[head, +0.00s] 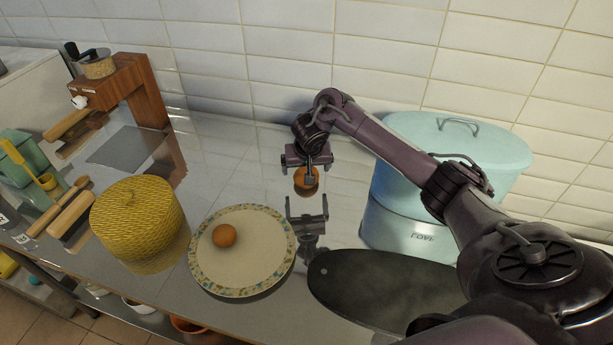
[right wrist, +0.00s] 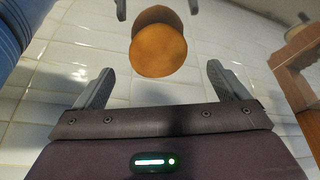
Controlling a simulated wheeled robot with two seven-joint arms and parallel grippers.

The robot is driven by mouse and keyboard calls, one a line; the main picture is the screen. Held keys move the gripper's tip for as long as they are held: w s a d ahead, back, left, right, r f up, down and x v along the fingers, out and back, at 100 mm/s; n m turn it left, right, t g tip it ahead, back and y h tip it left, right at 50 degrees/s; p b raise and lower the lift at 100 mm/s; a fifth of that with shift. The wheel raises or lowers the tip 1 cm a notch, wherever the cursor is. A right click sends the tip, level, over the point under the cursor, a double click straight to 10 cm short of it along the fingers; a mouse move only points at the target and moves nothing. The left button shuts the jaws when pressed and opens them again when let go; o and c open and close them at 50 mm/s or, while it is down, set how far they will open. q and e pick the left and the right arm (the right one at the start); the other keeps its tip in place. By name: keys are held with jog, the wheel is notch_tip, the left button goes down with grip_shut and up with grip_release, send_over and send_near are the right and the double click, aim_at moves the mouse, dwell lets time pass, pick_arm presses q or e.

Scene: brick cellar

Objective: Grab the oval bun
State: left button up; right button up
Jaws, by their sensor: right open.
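A golden-brown bun (head: 306,184), which I take for the oval bun, sits on the shiny counter (head: 345,215) beneath my right gripper (head: 307,163). In the right wrist view the bun (right wrist: 158,50) lies just beyond the open fingertips of my right gripper (right wrist: 160,75), roughly centred between them; the fingers do not appear to touch it. A darker reflection adjoins it. In the head view the gripper partly hides the bun's top. A second, rounder brown item (head: 224,235) rests on a patterned plate (head: 265,262). My left gripper is not in view.
A yellow woven basket (head: 135,215) stands left of the plate. A pale blue lidded bin (head: 405,225) stands right of the bun, near my right arm. A dark oval board (head: 385,285) lies in front of it. A wooden stand (head: 145,90) is at back left.

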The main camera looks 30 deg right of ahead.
jog(key=x, duration=0.4)
jog(key=shift+d+f, duration=0.1)
jog(key=shift+f, duration=0.05)
jog(key=shift+s, duration=0.1)
jog(key=c, duration=1.1)
